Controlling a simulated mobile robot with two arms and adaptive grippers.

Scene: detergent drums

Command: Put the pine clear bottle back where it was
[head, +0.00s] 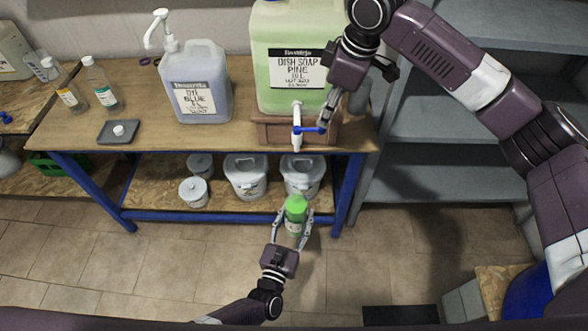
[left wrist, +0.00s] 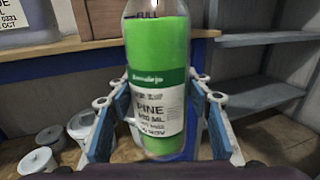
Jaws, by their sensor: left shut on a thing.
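The pine clear bottle (head: 296,213) is upright, filled with green liquid, in front of the bench. My left gripper (head: 292,226) is shut on its sides. In the left wrist view the bottle (left wrist: 157,75) shows its PINE label between the two fingers, with the liquid near the FULL mark; its top is cut off. My right gripper (head: 325,118) is beside the blue lever of the white tap (head: 297,133) on the dish soap pine drum (head: 290,45); whether its fingers are parted is unclear.
On the bench (head: 150,136) stand a blue drum (head: 198,85), two clear bottles (head: 66,92) (head: 103,88), and a dark pad (head: 108,137) with a small white cap (head: 118,130). White tubs (head: 245,177) fill part of the lower shelf. Grey shelving (head: 425,165) stands right.

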